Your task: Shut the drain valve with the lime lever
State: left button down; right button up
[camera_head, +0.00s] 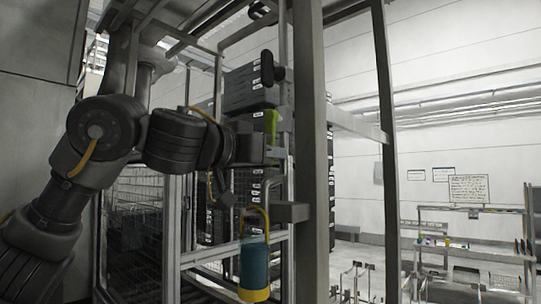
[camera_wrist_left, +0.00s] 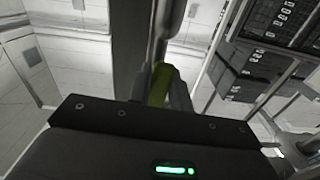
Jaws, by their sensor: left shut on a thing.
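The lime lever (camera_head: 271,124) stands close to upright beside a grey metal post, at the middle of the head view. It also shows in the left wrist view (camera_wrist_left: 159,84), between the fingertips. My left gripper (camera_head: 272,148) is shut on the lime lever, with my arm reaching in from the left. In the left wrist view my gripper (camera_wrist_left: 160,88) has a finger on each side of it. The valve body is hard to make out behind the gripper and post. My right gripper is not in view.
A tall grey post (camera_head: 309,190) stands just right of the lever. A teal and yellow lantern-like object (camera_head: 254,265) hangs below my gripper. Stacked dark crates (camera_head: 250,88) stand behind the frame. A shelf rack (camera_head: 470,257) is far right.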

pick_arm(q)
jog(key=shift+w+a+m+b, duration=0.2)
jog(key=shift+a+m+b, duration=0.15)
jog(key=shift+m, duration=0.25)
jog(key=shift+w+a+r+m, duration=0.15)
jog(key=shift+w+a+m, duration=0.15)
jog(key=shift+m, duration=0.4)
jog(key=shift+w+a+r+m+b, duration=0.1)
jog(key=shift+w+a+r+m, duration=0.15)
jog(key=shift+m, duration=0.35)
jog(key=shift+w+a+r+m+b, duration=0.15)
jog(key=shift+a+m, duration=0.15)
jog(key=shift+m, duration=0.3)
jog(key=shift+w+a+r+m+b, duration=0.1)
jog(key=shift+a+r+m, duration=0.15)
jog(key=shift+m, duration=0.35)
jog(key=c, duration=1.3)
grip_release()
jog(key=shift+f, duration=0.1)
